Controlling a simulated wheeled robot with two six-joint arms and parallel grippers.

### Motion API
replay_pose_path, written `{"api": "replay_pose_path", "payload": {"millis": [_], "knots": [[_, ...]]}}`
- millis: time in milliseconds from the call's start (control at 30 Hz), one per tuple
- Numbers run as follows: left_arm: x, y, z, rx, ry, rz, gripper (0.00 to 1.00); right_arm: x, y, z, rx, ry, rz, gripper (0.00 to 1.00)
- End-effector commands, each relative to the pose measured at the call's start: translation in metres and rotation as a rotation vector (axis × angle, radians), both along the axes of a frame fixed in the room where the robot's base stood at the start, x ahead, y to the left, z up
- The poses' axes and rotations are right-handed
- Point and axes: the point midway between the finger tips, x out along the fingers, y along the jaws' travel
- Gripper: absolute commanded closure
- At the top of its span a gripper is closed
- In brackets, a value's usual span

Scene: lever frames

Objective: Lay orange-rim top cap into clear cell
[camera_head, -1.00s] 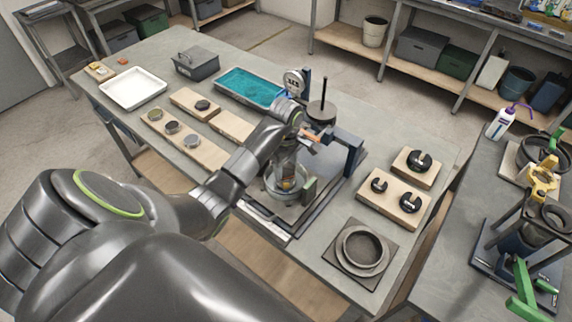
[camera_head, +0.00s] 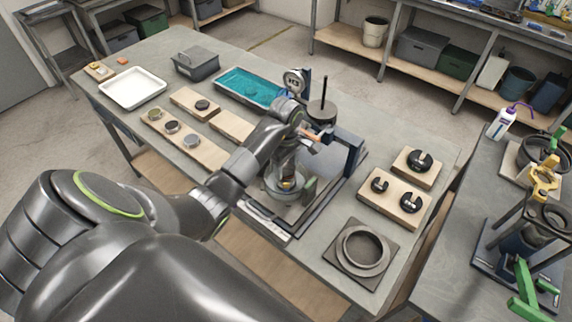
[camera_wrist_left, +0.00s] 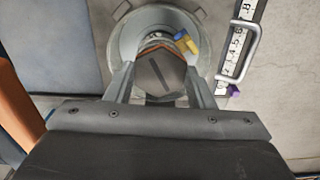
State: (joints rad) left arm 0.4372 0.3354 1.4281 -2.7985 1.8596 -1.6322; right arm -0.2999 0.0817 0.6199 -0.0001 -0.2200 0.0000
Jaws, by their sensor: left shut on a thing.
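The orange-rim top cap (camera_wrist_left: 160,74) shows in the left wrist view as a dark hexagonal piece with a slot and a thin orange edge. My left gripper (camera_wrist_left: 162,90) is shut on it, with one finger on each side. Beyond the cap is a round grey dish (camera_wrist_left: 123,38) with a yellow and blue piece in it. The clear cell cannot be told apart clearly; the cap and fingers cover the dish's middle. In the head view my left gripper (camera_head: 287,174) points down over this dish, at the press-like stand. My right gripper is not in view.
A dial gauge (camera_head: 293,82), a post with a dark disc (camera_head: 321,112) and a blue frame (camera_head: 353,158) stand close beside my left gripper. Wooden blocks with black pieces (camera_head: 397,203) and a ring on a square plate (camera_head: 362,252) lie to the right. A teal tray (camera_head: 248,87) is behind.

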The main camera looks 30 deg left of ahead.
Motion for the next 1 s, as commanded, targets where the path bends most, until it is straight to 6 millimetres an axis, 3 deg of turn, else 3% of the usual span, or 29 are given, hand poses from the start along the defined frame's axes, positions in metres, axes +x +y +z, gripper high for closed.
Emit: {"api": "replay_pose_path", "payload": {"millis": [467,500,667,1000], "knots": [[0.0005,0.0,-0.0014,0.001,-0.002,0.0,0.83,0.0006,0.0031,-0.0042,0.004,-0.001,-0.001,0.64],[0.0005,0.0,-0.0014,0.001,-0.002,0.0,0.49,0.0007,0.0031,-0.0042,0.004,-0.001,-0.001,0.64],[0.0004,0.0,-0.0016,0.0,-0.001,0.0,0.28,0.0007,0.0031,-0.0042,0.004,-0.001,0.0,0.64],[0.0002,0.002,0.0011,0.001,0.0,0.002,0.26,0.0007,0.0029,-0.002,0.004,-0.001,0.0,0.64]]}}
